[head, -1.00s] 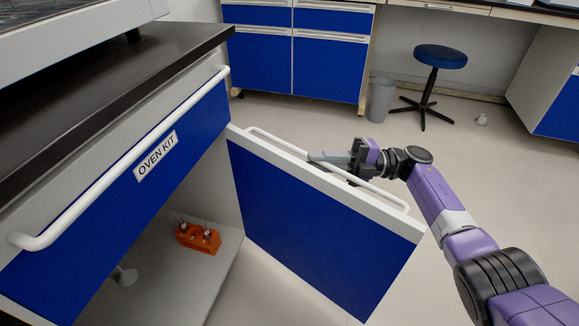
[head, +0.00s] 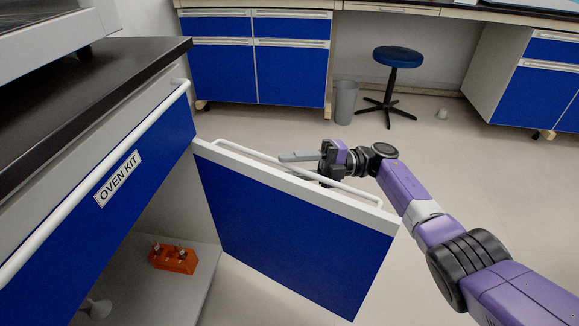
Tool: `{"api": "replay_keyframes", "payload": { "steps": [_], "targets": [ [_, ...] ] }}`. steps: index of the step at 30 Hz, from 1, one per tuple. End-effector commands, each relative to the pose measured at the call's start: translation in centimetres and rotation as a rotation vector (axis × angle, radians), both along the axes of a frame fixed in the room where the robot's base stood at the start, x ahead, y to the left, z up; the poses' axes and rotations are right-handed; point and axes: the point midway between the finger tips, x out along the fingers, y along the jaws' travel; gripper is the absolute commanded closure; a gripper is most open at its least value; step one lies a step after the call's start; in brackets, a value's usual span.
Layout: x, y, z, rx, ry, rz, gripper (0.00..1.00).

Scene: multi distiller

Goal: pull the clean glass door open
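The blue cabinet door (head: 290,235) with a white top edge stands swung out from the cabinet below the drawer labelled OVEN KIT. Its white bar handle (head: 357,194) runs along the far upper side. My gripper (head: 300,164) is at this handle, beyond the door's top edge. One grey finger points left above the handle. The other finger is largely hidden, so its opening and any hold on the handle are unclear. Inside the cabinet, an orange rack (head: 173,262) with small glass items sits on the floor panel.
The OVEN KIT drawer (head: 160,140) with a long white handle and a black worktop (head: 90,90) lie at left. A blue stool (head: 398,57) and a grey bin (head: 346,103) stand at the back. The floor right of the door is open apart from my arm.

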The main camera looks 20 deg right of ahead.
Motion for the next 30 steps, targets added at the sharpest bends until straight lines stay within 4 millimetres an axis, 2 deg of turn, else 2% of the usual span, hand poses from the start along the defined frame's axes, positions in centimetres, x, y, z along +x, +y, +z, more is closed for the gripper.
{"api": "replay_keyframes", "payload": {
  "steps": [15,19,27,30],
  "targets": [
    [-0.9,-6.7,-1.2,-0.002,0.003,-0.001,0.67],
    [-1.0,-7.3,-1.1,-0.001,0.0,-0.001,0.67],
    [-1.1,-7.4,-1.1,0.0,0.001,-0.001,0.67],
    [-1.1,-7.4,-0.8,0.0,0.0,-0.001,0.86]
  ]
}}
